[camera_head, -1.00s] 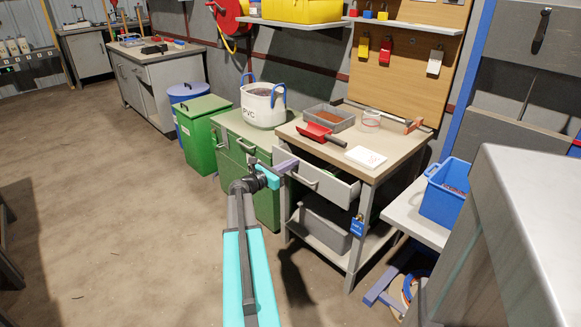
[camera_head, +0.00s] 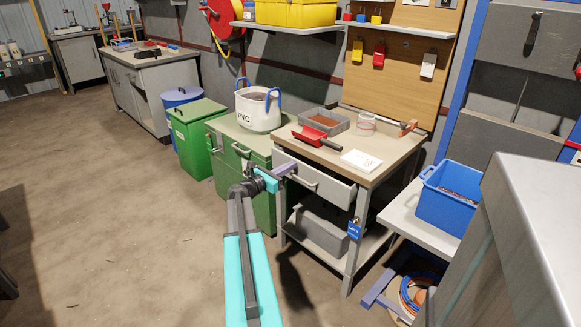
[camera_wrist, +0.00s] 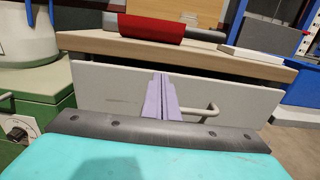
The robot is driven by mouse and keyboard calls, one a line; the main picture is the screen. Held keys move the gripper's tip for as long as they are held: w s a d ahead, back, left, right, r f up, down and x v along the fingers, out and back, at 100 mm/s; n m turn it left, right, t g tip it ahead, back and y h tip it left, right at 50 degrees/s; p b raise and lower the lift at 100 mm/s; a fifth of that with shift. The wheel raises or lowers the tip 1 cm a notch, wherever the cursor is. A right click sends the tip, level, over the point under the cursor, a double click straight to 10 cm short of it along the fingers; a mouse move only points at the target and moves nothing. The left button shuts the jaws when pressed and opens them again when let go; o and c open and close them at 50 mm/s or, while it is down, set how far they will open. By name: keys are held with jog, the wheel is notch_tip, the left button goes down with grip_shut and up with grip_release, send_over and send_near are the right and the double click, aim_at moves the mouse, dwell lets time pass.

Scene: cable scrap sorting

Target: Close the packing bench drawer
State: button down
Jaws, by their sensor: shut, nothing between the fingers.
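The packing bench (camera_head: 385,160) has a beige top and grey legs. Its pale grey drawer (camera_head: 330,190) stands partly out, with a narrow dark gap under the bench top. The drawer's bar handle (camera_head: 303,182) is on the front. My gripper (camera_head: 291,168) is shut and empty, its purple fingers pointing at the drawer front just left of the handle. In the wrist view the fingers (camera_wrist: 162,100) overlap the drawer front (camera_wrist: 110,95), beside the handle (camera_wrist: 208,112). They look at or very near the panel; contact cannot be told for certain.
On the bench top are a red scoop (camera_head: 314,137), a grey tray (camera_head: 322,122), a clear container (camera_head: 366,123) and a white pad (camera_head: 361,160). A grey bin (camera_head: 318,230) sits on the lower shelf. A green cabinet (camera_head: 235,165) adjoins at left. Open floor lies left.

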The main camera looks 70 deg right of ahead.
jog(key=p+v, duration=0.1)
jog(key=v, duration=1.2)
jog(key=c, duration=2.5)
grip_release()
